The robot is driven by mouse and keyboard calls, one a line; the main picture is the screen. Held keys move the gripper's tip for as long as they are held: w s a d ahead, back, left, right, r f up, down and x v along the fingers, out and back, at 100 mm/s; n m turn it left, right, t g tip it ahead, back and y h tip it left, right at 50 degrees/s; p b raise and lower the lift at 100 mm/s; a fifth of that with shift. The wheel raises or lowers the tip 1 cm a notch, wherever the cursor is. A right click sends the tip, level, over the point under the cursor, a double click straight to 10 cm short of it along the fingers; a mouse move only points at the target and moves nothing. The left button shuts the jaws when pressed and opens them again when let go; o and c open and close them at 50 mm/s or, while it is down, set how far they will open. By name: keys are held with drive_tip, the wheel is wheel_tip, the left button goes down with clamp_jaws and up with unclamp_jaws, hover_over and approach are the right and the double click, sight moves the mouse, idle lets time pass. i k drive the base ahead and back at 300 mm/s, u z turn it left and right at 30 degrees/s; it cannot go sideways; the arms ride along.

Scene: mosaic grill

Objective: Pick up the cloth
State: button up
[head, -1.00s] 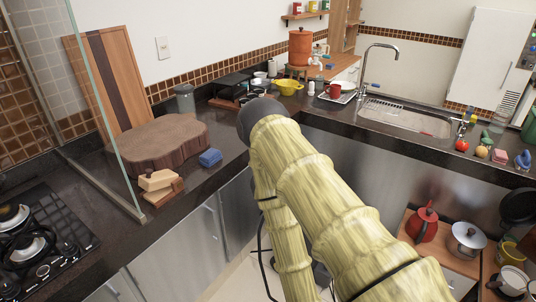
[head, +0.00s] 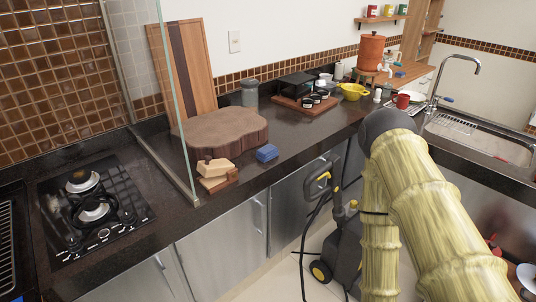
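A small blue folded item (head: 267,153), which looks like the cloth, lies on the dark counter near its front edge. It is just right of a pale wooden block set and in front of the thick round-edged wooden board. It is small here, so I cannot be sure of its material. My arm, with a yellowish ribbed cover and a dark rounded joint, rises at the right of the view, well apart from the blue item. My gripper's fingers do not show.
A glass panel (head: 176,110) stands left of the wooden board (head: 222,128). The wooden blocks (head: 214,174) sit close to the blue item. A gas hob (head: 95,208) is at the left. A yellow-and-black machine (head: 345,250) stands on the floor before the cabinets.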

sight(266, 153)
drive_tip(key=u, duration=0.7)
drive_tip(key=i, duration=0.95)
drive_tip(key=z, duration=0.05)
